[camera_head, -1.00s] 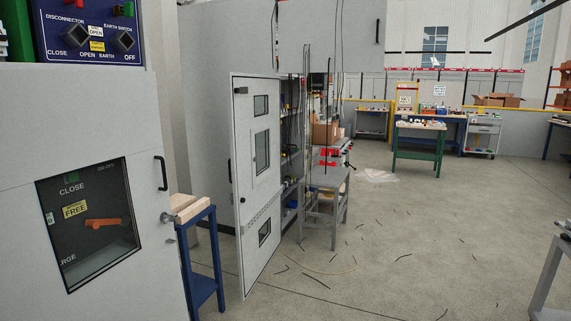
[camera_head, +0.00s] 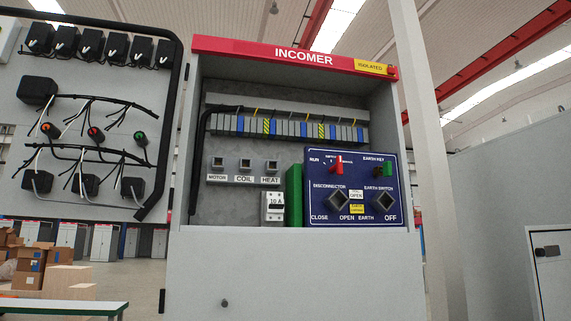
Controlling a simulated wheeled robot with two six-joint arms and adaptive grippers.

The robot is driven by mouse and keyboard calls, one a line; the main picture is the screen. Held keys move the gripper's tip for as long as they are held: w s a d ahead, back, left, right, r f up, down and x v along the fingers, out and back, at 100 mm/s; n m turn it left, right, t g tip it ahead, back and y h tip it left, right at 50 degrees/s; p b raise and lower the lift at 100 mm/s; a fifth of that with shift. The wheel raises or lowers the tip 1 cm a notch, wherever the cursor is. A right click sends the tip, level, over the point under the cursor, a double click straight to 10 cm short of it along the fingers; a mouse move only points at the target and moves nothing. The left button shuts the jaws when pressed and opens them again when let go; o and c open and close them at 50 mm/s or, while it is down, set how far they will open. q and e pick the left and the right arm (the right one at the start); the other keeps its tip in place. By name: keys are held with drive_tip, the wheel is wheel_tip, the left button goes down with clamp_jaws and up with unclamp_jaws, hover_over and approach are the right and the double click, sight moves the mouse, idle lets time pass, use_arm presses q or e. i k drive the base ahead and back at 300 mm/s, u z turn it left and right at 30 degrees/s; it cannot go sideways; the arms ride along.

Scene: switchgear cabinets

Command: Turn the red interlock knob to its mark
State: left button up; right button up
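The red interlock knob (camera_head: 338,166) is on the upper left of a dark blue panel (camera_head: 318,215) inside the open compartment of the INCOMER cabinet (camera_head: 290,265). It appears about upright, with its narrow end up. Small lettering sits around it; "RUN" is readable to its left, and the rest is too small to read surely. A green knob (camera_head: 388,169) sits to its right under "EARTH KEY". Neither of my grippers is in view.
Left of the panel are a green block (camera_head: 294,195), a white breaker (camera_head: 273,207) and a row of terminals (camera_head: 285,128). An open door (camera_head: 90,110) with wired devices stands at left.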

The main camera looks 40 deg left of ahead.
sight(338, 167)
drive_tip(key=u, duration=1.05)
drive_tip(key=i, duration=1)
drive_tip(key=u, duration=0.7)
